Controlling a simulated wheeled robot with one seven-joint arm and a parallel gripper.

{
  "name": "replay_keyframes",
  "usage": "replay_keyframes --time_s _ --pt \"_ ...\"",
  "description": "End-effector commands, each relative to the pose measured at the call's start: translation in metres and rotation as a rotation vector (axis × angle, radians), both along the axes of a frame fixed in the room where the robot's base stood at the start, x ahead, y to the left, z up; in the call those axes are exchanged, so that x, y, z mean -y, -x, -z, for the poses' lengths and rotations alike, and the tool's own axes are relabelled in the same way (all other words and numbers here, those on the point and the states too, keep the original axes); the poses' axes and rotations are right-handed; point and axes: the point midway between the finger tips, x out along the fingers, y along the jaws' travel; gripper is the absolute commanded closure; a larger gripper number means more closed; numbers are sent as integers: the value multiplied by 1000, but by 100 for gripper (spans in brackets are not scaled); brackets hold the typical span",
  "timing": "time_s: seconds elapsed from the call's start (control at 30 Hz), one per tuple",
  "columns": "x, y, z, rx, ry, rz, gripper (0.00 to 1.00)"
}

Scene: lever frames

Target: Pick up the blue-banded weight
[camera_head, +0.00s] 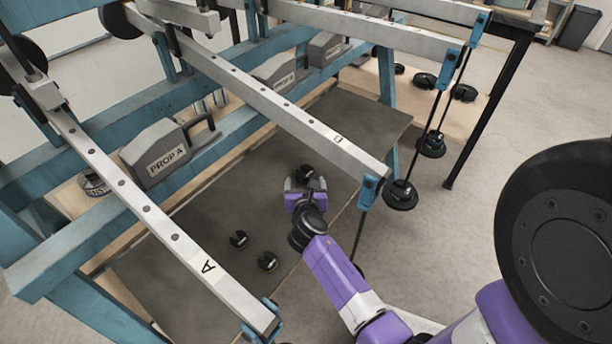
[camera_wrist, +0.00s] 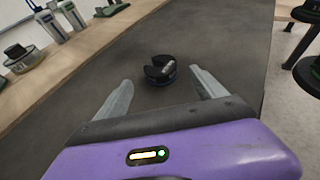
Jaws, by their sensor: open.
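A black slotted weight (camera_wrist: 160,68) lies on the dark mat in the wrist view, just ahead of and between my fingertips. It also shows in the head view (camera_head: 305,173) beside my gripper (camera_head: 304,186). A small pale patch shows on its side; I cannot make out a blue band. My gripper, also in the wrist view (camera_wrist: 160,80), is open, with one finger to each side of the weight and nothing held. Two more black weights lie on the mat in the head view, one (camera_head: 239,239) and another (camera_head: 267,261); their band colours cannot be told.
The dark mat (camera_head: 165,285) is mostly bare. Lever beam A (camera_head: 135,200) and lever beam B (camera_head: 290,115) pass above it. Prop A (camera_head: 160,155) stands on the left.

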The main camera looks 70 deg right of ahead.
Motion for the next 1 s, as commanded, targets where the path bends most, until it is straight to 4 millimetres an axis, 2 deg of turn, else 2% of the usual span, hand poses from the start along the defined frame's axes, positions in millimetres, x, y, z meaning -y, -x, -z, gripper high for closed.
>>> replay_keyframes --time_s 0.2,0.3,0.63,1.0 --pt "29 -10 11 3 1 1 20" --pt "38 -15 15 3 1 0 20" --pt "41 -17 16 3 -2 -1 22" --pt "41 -17 16 3 -1 -1 94"
